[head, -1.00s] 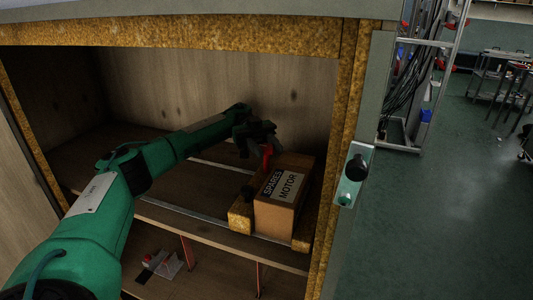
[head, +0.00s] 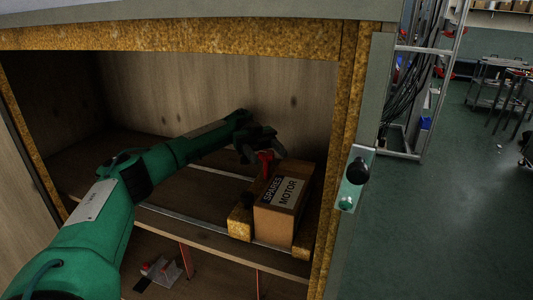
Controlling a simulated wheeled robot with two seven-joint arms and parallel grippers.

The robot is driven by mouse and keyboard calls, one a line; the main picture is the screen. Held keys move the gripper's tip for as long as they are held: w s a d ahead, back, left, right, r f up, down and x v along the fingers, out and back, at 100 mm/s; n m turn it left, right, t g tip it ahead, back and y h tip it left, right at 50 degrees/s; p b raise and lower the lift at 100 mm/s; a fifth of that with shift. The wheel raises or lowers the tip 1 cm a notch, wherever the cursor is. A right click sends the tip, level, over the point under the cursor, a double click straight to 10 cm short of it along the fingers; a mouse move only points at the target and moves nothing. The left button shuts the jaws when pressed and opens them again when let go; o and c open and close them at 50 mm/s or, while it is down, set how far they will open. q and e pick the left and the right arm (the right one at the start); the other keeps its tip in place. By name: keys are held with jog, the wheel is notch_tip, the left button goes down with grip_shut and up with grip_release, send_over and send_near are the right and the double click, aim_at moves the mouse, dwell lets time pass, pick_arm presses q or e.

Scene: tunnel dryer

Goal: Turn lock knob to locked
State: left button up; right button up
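The lock knob (head: 357,171) is a round black knob on a pale metal plate (head: 347,200) on the right side post of the cabinet. My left gripper (head: 265,160) is inside the cabinet, well to the left of the knob, at the back of a cardboard box labelled "SPARES MOTOR" (head: 281,205). Red parts show at its fingertips, just behind the box; whether the fingers are open or shut is too dark and small to tell. My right gripper is not in view.
The box stands on the upper wooden shelf (head: 190,190), between yellowish blocks (head: 240,222). A small clear and red item (head: 160,270) lies on the lower shelf. The cabinet's right post (head: 350,110) stands between my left arm and the knob. Open green floor (head: 430,220) lies to the right.

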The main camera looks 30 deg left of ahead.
aim_at(267, 152)
pick_arm(q)
notch_tip(267, 152, up, 20)
jog(key=p, duration=0.1)
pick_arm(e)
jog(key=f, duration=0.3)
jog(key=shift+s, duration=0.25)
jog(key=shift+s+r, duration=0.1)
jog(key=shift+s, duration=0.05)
